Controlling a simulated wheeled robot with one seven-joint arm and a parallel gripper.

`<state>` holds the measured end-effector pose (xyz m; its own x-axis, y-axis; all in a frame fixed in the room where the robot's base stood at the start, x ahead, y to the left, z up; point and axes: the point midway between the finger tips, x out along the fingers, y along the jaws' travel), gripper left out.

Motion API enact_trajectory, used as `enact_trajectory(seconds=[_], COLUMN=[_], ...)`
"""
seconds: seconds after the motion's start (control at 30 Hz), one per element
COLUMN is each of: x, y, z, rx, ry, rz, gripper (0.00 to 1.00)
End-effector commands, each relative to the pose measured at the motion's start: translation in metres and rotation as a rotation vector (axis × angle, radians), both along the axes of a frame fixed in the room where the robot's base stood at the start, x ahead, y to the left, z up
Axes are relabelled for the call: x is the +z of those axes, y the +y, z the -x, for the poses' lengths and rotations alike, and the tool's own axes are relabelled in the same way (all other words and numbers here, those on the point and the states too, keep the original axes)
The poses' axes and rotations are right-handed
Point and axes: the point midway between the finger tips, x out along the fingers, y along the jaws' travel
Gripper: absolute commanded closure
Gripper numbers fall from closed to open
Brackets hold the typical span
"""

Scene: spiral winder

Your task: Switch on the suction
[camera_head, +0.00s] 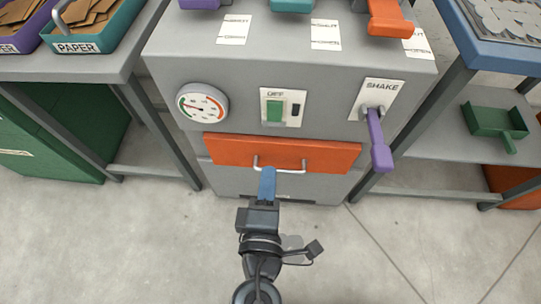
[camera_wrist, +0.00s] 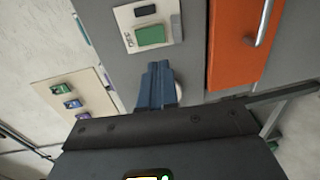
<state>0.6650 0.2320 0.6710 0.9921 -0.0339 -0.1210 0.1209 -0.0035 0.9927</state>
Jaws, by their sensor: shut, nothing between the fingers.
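A pale switch plate (camera_head: 287,95) with a green rocker or button (camera_head: 275,113) and a small dark window (camera_head: 295,110) is on the grey machine's front. Its small lettering is hard to read. In the wrist view the plate (camera_wrist: 118,15) and green button (camera_wrist: 150,35) are just beyond my fingertips. My gripper (camera_head: 267,172) has blue fingers, shut and empty. In the head view it overlaps the orange drawer's handle, below the switch. In the wrist view the fingertips (camera_wrist: 158,68) point toward the green button, with a visible gap between them in the picture.
An orange drawer (camera_head: 330,155) with a metal handle (camera_head: 290,165) is below the switch. A round gauge (camera_head: 201,105) is left of it. A purple lever (camera_head: 379,145) under a SHAKE label (camera_head: 384,88) hangs at right. Tables stand on both sides; grey floor (camera_head: 130,250) is open in front.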

Motion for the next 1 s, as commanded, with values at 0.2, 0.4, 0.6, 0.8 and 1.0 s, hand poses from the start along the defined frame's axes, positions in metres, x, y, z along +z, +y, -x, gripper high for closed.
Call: enact_trajectory(seconds=[0.2, 0.4, 0.6, 0.8, 1.0], x=[-0.005, -0.01, -0.014, -0.016, -0.016], y=[-0.002, -0.003, -0.004, -0.004, -0.005], z=[-0.04, -0.079, -0.11, -0.126, -0.128], rx=[-0.003, -0.003, -0.001, 0.0, 0.0], ry=[-0.001, 0.0, 0.0, 0.001, 0.001], rz=[0.0, -0.001, 0.0, 0.0, -0.001], gripper=[1.0, 1.0, 1.0, 1.0, 1.0])
